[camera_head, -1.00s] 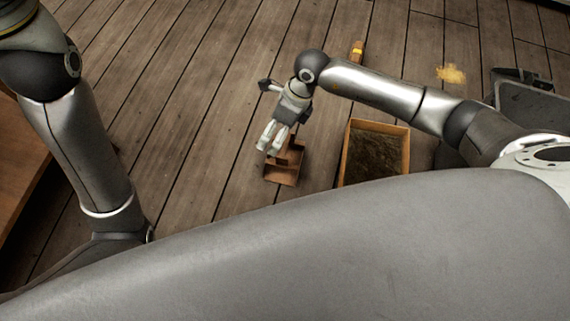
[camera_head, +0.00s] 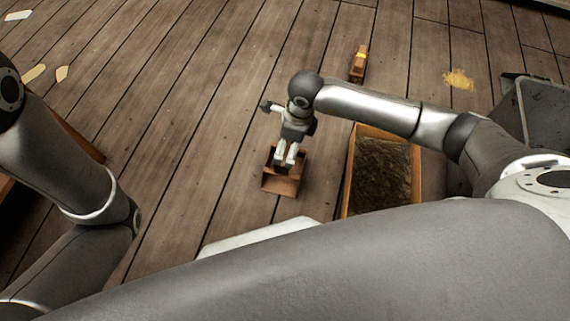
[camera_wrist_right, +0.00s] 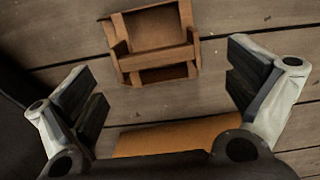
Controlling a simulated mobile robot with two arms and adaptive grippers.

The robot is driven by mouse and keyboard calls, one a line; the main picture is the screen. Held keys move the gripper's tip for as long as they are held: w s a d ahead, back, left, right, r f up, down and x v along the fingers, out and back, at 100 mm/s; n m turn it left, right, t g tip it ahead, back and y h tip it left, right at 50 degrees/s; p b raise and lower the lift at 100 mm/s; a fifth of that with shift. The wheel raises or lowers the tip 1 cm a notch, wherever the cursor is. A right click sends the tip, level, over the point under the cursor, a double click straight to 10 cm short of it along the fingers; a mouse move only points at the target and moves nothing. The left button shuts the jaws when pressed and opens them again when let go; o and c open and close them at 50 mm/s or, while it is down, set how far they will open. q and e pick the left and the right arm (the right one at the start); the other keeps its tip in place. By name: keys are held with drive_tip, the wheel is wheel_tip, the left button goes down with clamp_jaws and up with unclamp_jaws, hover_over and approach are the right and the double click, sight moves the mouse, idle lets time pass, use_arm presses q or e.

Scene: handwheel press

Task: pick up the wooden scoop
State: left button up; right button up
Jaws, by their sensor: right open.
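The wooden scoop (camera_head: 281,184) is a small brown open box shape lying on the plank floor, below my right gripper in the head view. In the right wrist view the scoop (camera_wrist_right: 155,42) lies ahead of the fingers, with a crossbar over its near part. My right gripper (camera_head: 288,158) is open and empty. Its two fingers (camera_wrist_right: 160,95) are spread wide, and the scoop appears between and beyond them, apart from both. In the head view the fingers overlap part of the scoop. My left arm is at the left edge; its gripper is not visible.
A wooden box of dark material (camera_head: 382,176) stands right of the scoop. A small wooden item with a yellow band (camera_head: 358,64) lies farther back. A yellow patch (camera_head: 458,79) and a dark grey bin (camera_head: 541,110) are to the right. Floor left of the scoop is clear.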

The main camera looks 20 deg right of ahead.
sight(286, 151)
drive_tip(key=f+b, duration=0.2)
drive_tip(key=f, duration=0.1)
drive_tip(key=f+b, duration=0.1)
drive_tip(key=b, duration=0.1)
drive_tip(key=shift+a+f, duration=0.4)
drive_tip(key=shift+r, duration=0.1)
drive_tip(key=c, duration=0.9)
